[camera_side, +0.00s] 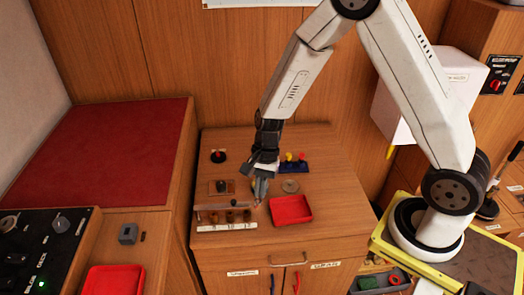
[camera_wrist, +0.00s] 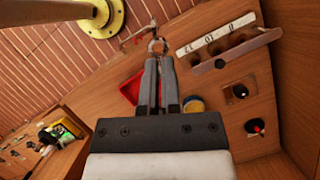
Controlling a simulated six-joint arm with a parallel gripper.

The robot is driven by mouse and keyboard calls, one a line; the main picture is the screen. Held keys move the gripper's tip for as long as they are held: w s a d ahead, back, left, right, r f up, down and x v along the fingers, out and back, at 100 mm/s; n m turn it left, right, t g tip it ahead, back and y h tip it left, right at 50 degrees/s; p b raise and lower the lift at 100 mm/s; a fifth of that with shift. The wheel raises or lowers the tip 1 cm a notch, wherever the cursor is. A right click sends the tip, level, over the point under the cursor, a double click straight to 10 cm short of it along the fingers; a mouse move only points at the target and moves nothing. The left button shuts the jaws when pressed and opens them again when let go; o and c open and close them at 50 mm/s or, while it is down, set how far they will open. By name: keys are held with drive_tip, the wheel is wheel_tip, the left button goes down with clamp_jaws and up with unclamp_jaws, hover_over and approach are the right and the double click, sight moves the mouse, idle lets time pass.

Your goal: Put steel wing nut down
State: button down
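My gripper (camera_side: 259,196) points down over the cabinet top, between the rack of holes and the red tray (camera_side: 291,209). In the wrist view its two grey fingers (camera_wrist: 158,66) are close together, with a small metallic piece, which looks like the steel wing nut (camera_wrist: 157,46), at their tips. The piece is too small in the side view to make out its shape. The red tray also shows in the wrist view (camera_wrist: 128,89), partly hidden behind the fingers; it looks empty in the side view. I cannot tell whether the nut touches the surface below.
A rack (camera_side: 231,216) with several round holes and a white labelled strip (camera_side: 227,227) lie at the front left. The right side of the top is clear.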

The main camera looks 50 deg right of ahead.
drive_tip(key=s+d+f+n+g+h, duration=0.1)
drive_tip(key=s+d+f+n, duration=0.2)
drive_tip(key=s+d, duration=0.45)
drive_tip(key=s+d+f+n+g, duration=0.1)
drive_tip(key=s+d+f+n, duration=0.15)
drive_tip(key=s+d, duration=0.5)
hover_over(299, 208)
drive_tip(key=f, duration=0.9)
drive_tip(key=shift+s+d, duration=0.2)
drive_tip(key=shift+s, duration=0.15)
drive_tip(key=shift+w+d+f, duration=0.15)
drive_tip(key=shift+w+f, duration=0.4)
drive_tip(key=shift+f, duration=0.1)
drive_tip(key=shift+w+f, duration=0.2)
drive_tip(key=shift+f, duration=1.6)
drive_tip(key=shift+f, duration=0.15)
